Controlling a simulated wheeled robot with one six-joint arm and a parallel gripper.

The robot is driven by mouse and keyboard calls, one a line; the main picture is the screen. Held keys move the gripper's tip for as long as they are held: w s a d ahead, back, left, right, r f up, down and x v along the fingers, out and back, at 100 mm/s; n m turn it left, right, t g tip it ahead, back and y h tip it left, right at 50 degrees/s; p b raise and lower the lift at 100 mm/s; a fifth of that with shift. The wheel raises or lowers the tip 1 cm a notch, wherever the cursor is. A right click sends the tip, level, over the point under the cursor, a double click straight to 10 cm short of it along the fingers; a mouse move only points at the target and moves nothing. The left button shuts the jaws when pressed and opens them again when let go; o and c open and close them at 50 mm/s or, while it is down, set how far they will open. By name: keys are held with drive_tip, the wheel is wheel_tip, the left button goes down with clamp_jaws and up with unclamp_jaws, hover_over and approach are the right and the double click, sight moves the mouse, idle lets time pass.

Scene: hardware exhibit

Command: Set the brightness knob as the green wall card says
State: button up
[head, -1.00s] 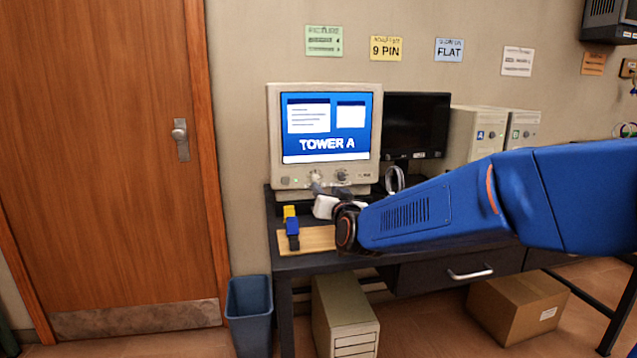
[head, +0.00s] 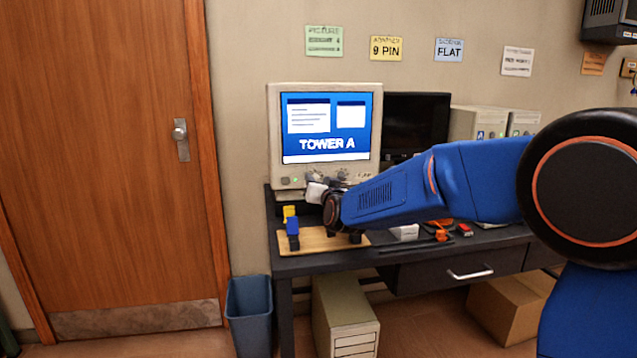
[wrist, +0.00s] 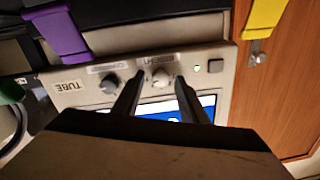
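The green wall card (head: 324,41) hangs above the monitor; its heading looks like PICTURE, and its smaller lines are too blurred to read surely. The beige monitor (head: 274,130) shows TOWER A on a blue screen. In the head view my gripper (head: 314,186) is at the monitor's lower front, partly hiding the knobs.
A green light (wrist: 196,68) and square button (wrist: 216,66) sit near the brightness knob. A wooden board (head: 320,242) with yellow (head: 289,212) and blue (head: 292,226) connectors lies below. A dark monitor (head: 415,122) stands to the right, and a blue bin (head: 249,310) by the desk.

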clamp_jaws()
drive_tip(key=shift+n, duration=0.3)
drive_tip(key=n, duration=0.3)
drive_tip(key=shift+a+n, duration=0.1)
drive_tip(key=shift+n, duration=1.9)
drive_tip(key=shift+s, duration=0.1)
unclamp_jaws()
